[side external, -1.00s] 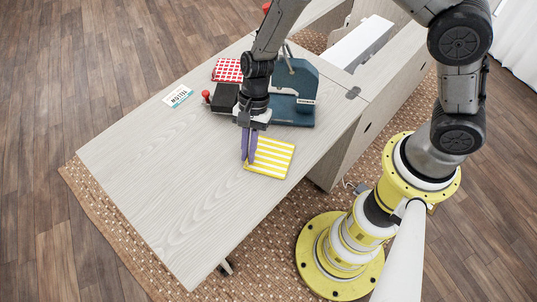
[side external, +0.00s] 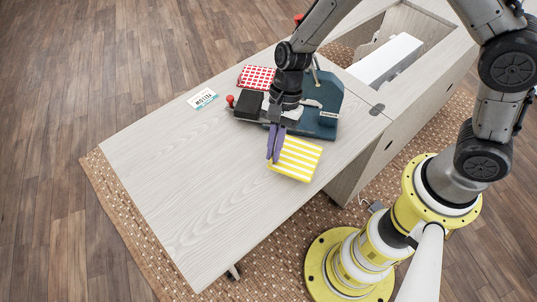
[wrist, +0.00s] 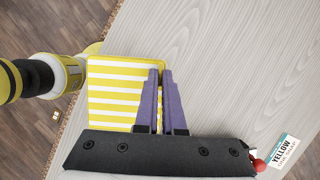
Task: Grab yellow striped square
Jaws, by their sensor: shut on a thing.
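The yellow and white striped square (side external: 299,158) is at the near long edge of the cabinet top in the side external view. I cannot tell whether it lies flat or is slightly raised. My gripper (side external: 274,160) points down with its purple fingers shut on the square's left edge. In the wrist view the striped square (wrist: 116,92) extends left from my gripper's fingertips (wrist: 160,73), which cover part of its edge.
A white label card reading YELLOW (side external: 202,98) lies on the pale wooden top (side external: 190,165). The top's left part is clear.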

